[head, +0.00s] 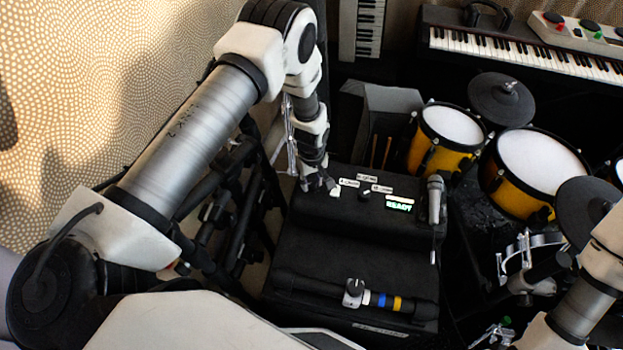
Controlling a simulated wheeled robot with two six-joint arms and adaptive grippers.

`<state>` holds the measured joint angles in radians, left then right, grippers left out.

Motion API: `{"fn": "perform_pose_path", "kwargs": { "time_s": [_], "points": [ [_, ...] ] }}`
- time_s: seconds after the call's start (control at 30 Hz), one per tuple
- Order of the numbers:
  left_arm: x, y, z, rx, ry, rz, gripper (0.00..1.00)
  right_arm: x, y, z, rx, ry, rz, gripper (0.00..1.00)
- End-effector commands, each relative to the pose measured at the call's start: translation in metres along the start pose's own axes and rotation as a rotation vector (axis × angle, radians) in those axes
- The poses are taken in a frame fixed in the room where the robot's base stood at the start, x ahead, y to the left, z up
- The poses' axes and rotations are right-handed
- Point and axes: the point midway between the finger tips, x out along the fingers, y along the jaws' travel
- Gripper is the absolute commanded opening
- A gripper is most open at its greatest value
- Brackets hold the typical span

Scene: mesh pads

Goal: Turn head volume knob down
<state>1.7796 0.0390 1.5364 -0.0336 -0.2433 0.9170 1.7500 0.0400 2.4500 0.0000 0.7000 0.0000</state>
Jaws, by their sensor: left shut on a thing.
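A black box with a sloped control panel (300,212) stands in the middle of the head view, with small white labels and a green "READY" display (398,204). My left gripper (322,186) comes down from above onto the left end of the panel. It is shut on a small knob there, mostly hidden by the fingers. A small pale piece (335,192) shows just right of the fingertips. A dark knob (365,195) stands on the panel further right, clear of the gripper. The label text is too small to read surely. My right gripper is out of view; only its arm shows at lower right.
A microphone (435,198) lies at the panel's right end. A black bar with a silver clamp and blue and yellow bands (378,299) lies on the front ledge. Yellow drums (451,127) and cymbals stand right, keyboards (520,48) behind, black stand tubes left.

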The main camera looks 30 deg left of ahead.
Motion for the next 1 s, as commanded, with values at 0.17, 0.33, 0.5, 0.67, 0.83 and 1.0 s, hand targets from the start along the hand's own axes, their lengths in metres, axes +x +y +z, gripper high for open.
{"fn": "perform_pose_path", "kwargs": {
  "time_s": [0.17,0.33,0.5,0.67,0.83,1.0],
  "points": [
    [-0.0003,0.0005,-0.0004,-0.054,0.001,0.001,0.00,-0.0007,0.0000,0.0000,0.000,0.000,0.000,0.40],
    [-0.0002,0.0006,-0.0004,-0.075,0.001,0.001,0.00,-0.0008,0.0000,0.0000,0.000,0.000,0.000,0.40],
    [-0.0002,0.0006,-0.0004,-0.077,0.001,0.001,0.00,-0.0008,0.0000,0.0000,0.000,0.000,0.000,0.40],
    [-0.0002,0.0006,-0.0004,-0.076,0.001,0.001,0.00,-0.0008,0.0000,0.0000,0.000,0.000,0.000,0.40],
    [-0.0002,0.0004,-0.0003,-0.076,0.001,0.001,0.57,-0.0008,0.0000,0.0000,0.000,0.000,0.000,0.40],
    [-0.0001,0.0003,-0.0002,-0.076,0.000,0.000,0.57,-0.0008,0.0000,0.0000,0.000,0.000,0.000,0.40]
  ]
}}
